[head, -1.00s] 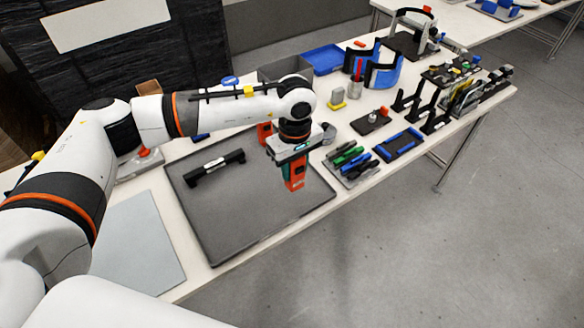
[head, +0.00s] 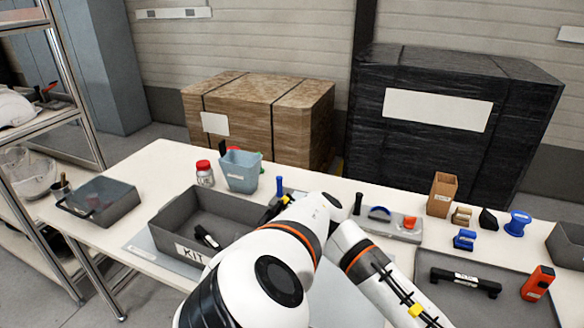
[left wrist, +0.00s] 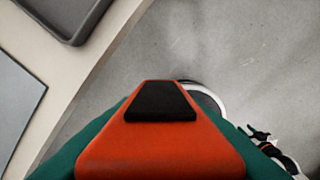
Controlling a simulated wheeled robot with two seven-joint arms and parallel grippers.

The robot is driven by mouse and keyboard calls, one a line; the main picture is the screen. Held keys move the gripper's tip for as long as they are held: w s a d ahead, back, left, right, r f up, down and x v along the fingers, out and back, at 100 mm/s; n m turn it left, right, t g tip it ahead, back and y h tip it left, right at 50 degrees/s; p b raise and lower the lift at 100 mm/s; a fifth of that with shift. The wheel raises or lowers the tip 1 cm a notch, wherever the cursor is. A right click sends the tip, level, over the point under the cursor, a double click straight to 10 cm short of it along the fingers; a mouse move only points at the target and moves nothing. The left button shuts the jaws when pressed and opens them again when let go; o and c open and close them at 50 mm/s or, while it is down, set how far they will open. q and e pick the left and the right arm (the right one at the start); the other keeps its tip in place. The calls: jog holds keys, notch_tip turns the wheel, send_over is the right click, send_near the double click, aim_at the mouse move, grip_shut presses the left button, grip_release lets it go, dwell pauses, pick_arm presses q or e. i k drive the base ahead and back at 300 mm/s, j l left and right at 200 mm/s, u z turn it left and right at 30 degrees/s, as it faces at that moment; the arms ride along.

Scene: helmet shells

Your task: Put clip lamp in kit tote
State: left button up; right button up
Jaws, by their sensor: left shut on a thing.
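The grey kit tote (head: 190,254), labelled KIT, stands upright and open on the table in the head view. A black item (head: 207,237) lies inside it. My left arm covers the tote's right part. My left gripper (left wrist: 160,135) is outside the head view. In the left wrist view it is shut on an orange piece with a black pad, which I take to be the clip lamp (left wrist: 160,150). Teal shows on both sides of it; whether this is lamp or finger I cannot tell. The floor beyond the table edge shows below it.
A blue-grey bin (head: 240,172) and a red-lidded jar (head: 204,174) stand behind the tote. A dark lidded case (head: 100,202) lies left. At right, a grey tray (head: 430,312) holds a black handle (head: 466,282) and an orange device (head: 538,283).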

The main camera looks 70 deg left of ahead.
aim_at(206, 228)
jog(key=k+j+u, duration=0.15)
jog(key=k+j, duration=0.25)
jog(key=k+j+u, duration=0.15)
jog(key=k+j, duration=0.25)
jog(key=k+j+u, duration=0.2)
jog(key=k+j, duration=0.15)
jog(key=j, duration=0.25)
